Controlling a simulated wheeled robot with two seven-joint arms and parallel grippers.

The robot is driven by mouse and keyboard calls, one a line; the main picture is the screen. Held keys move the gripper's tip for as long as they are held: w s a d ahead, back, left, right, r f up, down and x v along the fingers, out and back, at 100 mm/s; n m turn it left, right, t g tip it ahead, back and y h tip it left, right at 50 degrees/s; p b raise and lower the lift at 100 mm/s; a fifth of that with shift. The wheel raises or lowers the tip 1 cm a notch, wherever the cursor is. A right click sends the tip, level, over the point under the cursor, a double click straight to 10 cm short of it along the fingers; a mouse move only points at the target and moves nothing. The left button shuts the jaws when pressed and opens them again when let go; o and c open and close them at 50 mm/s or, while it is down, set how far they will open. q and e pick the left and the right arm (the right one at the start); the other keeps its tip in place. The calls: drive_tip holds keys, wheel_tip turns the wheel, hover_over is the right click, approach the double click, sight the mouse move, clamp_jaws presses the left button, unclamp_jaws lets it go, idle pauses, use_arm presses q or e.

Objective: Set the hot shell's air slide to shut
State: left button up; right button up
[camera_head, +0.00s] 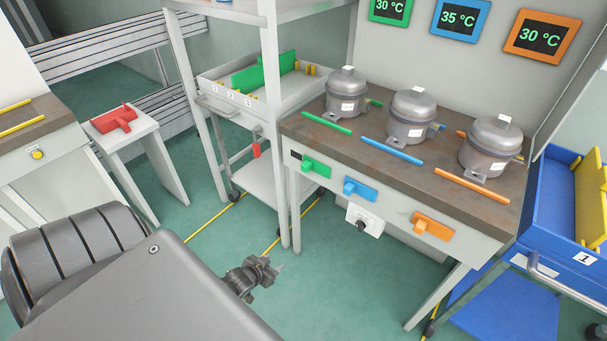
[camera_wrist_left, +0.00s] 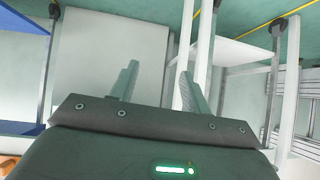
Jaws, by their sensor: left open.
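Three grey compressor shells stand on the bench: left (camera_head: 345,94), middle (camera_head: 411,116) and right (camera_head: 490,148). The blue display (camera_head: 460,18) reads 35 °C; the green (camera_head: 390,8) and orange (camera_head: 542,37) ones read 30 °C. On the bench's front edge sit a green slide (camera_head: 316,168), a blue slide (camera_head: 361,189) and an orange slide (camera_head: 433,227). My left gripper (camera_head: 262,272) is open and empty, in front of the bench and apart from the slides. Its spread fingers also show in the left wrist view (camera_wrist_left: 157,88). My right gripper is not in view.
A white box with a dark knob (camera_head: 365,220) hangs below the blue slide. A shelf cart (camera_head: 222,95) stands left of the bench, a blue cart (camera_head: 560,215) right. A red part (camera_head: 113,119) lies on a small white stand (camera_head: 135,129). Green floor before the bench is open.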

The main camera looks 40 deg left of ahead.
use_arm(q)
drive_tip(key=w+a+r+t+b, duration=0.1)
drive_tip(key=w+a+r+t, duration=0.1)
drive_tip(key=w+r, duration=0.35)
drive_tip(key=w+a+r+t+b, duration=0.1)
drive_tip(key=w+a+r+t, duration=0.15)
drive_tip(key=r, duration=0.65)
drive_tip(key=t, duration=0.3)
approach(303, 167)
drive_tip(key=shift+h, duration=0.4)
drive_tip(key=w, duration=1)
drive_tip(key=shift+a+f+b, duration=0.15)
drive_tip(key=shift+a+b, duration=0.25)
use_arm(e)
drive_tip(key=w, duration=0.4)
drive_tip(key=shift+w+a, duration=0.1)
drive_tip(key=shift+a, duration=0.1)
use_arm(q)
drive_tip(key=shift+s, duration=0.1)
clamp_jaws()
